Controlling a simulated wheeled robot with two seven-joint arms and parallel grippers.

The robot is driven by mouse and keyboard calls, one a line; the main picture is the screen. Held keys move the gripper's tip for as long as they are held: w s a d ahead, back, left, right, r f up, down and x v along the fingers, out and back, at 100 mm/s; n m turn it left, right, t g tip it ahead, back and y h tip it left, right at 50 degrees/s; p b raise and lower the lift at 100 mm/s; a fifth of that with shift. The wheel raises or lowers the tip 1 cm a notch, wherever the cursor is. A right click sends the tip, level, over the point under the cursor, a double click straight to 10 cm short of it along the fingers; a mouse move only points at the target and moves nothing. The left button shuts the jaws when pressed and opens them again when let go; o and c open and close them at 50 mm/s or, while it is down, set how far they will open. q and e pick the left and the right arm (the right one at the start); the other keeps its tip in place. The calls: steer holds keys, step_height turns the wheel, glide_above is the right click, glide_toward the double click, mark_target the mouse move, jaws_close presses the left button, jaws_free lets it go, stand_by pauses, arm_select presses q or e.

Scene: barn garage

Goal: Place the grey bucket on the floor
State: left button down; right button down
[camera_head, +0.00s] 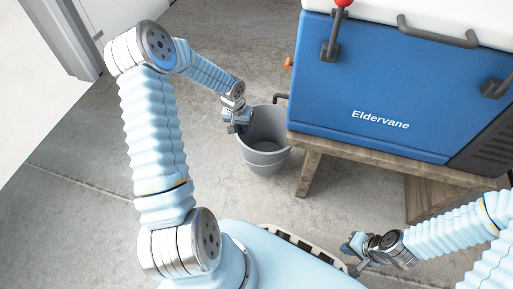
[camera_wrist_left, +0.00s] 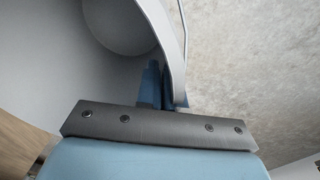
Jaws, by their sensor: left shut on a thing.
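The grey bucket (camera_head: 266,157) is upright or nearly so in the head view, beside the wooden bench, with its mouth facing up. I cannot tell whether its base touches the floor (camera_head: 90,140). My left gripper (camera_head: 238,127) is shut on the bucket's left rim. In the left wrist view the bucket's pale inside (camera_wrist_left: 60,60) fills the left, and its curved rim runs between the blue fingers (camera_wrist_left: 162,92). The bucket looks empty. My right gripper (camera_head: 352,252) is low at the right, away from the bucket; its finger gap is unclear.
A blue cooler (camera_head: 390,85) marked Eldervane stands on a wooden bench (camera_head: 309,172) right behind and beside the bucket. A dark handle sticks out of the cooler near the bucket's rim. Bare concrete floor lies left of the bucket. A white doorway area (camera_head: 40,120) is at far left.

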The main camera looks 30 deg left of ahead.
arm_select(q)
step_height(320, 180, down, 7)
steer(key=b, duration=0.1)
stand_by(0.3)
steer(key=shift+f+b, duration=0.1)
steer(key=shift+b, duration=0.25)
steer(key=c, duration=1.3)
jaws_free()
steer(key=shift+o, duration=0.2)
step_height(320, 180, up, 12)
steer(key=s+a+p, duration=0.1)
steer(key=p, duration=0.2)
steer(key=shift+s, duration=0.25)
